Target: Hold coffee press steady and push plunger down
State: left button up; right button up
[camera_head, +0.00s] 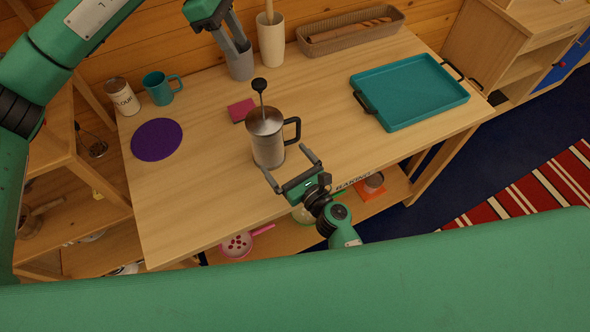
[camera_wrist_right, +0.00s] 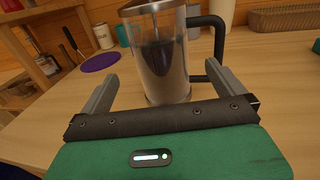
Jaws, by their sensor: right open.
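The coffee press (camera_head: 267,140) stands upright on the wooden table, with its black handle on the right. Its plunger rod and black knob (camera_head: 260,86) stand high above the lid. In the right wrist view the press body (camera_wrist_right: 165,70) is beyond and between the fingers, its top cut off. My right gripper (camera_head: 287,161) is open at the near side of the press, with no clear contact. My left gripper (camera_head: 240,50) is above the table's back edge, left of and behind the knob. Its two fingers are apart, pointing down, in front of a grey cup (camera_head: 242,68).
A teal tray (camera_head: 410,92) lies at the right, a basket (camera_head: 350,32) and a cream utensil holder (camera_head: 271,42) at the back. A pink sponge (camera_head: 241,110), purple mat (camera_head: 157,139), teal mug (camera_head: 160,88) and flour tin (camera_head: 123,97) are left. The front left tabletop is clear.

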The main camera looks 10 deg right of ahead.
aim_at(259, 82)
jog(key=x, duration=0.9)
jog(key=shift+w+a, duration=0.15)
jog(key=shift+w, duration=0.25)
jog(key=shift+c, duration=0.2)
jog(key=c, duration=1.5)
pick_arm(q)
jog(key=shift+o, duration=1.4)
jog(key=shift+s+d+f+n+t+y, duration=0.25)
jog(key=shift+d+f+y, duration=0.4)
jog(key=shift+f, duration=0.95)
jog(key=shift+s+d+f+n+t+y, duration=0.2)
jog(key=shift+d+f+y, duration=0.4)
jog(key=shift+f, duration=1)
jog(key=shift+s+d+f+n+t+y, duration=0.25)
jog(key=shift+d+f+y, duration=0.4)
jog(key=shift+f, duration=0.95)
jog(key=c, duration=0.8)
